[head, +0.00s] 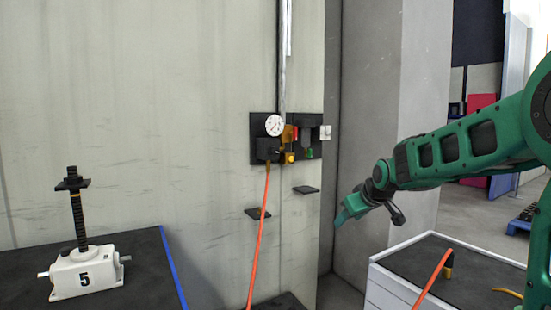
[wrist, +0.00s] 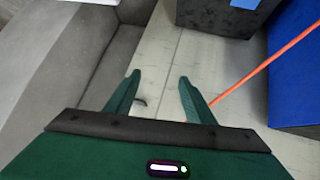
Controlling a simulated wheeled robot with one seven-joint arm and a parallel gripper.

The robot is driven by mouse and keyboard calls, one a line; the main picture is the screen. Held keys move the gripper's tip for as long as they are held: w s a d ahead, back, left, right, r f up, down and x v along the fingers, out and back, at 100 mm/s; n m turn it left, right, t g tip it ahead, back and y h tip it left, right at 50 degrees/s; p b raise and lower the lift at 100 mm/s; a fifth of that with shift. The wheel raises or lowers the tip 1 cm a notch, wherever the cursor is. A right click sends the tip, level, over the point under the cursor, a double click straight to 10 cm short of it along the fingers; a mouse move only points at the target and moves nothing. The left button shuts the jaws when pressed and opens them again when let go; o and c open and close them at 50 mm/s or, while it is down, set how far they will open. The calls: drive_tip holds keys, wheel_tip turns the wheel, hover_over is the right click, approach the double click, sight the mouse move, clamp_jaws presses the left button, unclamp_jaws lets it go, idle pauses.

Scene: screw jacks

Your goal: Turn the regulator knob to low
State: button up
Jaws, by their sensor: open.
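The regulator assembly is on a black panel (head: 256,128) on the pale wall in the head view. It has a round white gauge (head: 274,125), dark valve bodies and a small yellow knob (head: 290,157). I cannot tell which part is the regulator knob or where it is set. My gripper (head: 343,215) is to the right of the panel and lower in the picture, apart from it. In the wrist view my gripper (wrist: 160,80) is open, with nothing between its fingers. The panel is not in the wrist view.
An orange hose (head: 260,240) hangs from the panel. Small dark shelves (head: 306,190) stick out below it. A white screw jack (head: 86,272) marked 5 stands on a dark table at left. A grey-topped white cabinet (head: 400,290) stands below my arm.

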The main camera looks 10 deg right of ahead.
drive_tip(key=w+a+r+n+t+y, duration=0.2)
drive_tip(key=w+a+r, duration=0.2)
drive_tip(key=w, duration=0.4)
drive_tip(key=w+a+r+n+t+y, duration=0.1)
drive_tip(key=w+a+r+n+t, duration=0.2)
drive_tip(key=w, duration=0.6)
drive_tip(key=t+y, duration=0.3)
approach(276, 153)
drive_tip(key=x, duration=0.9)
drive_tip(key=shift+d, duration=0.1)
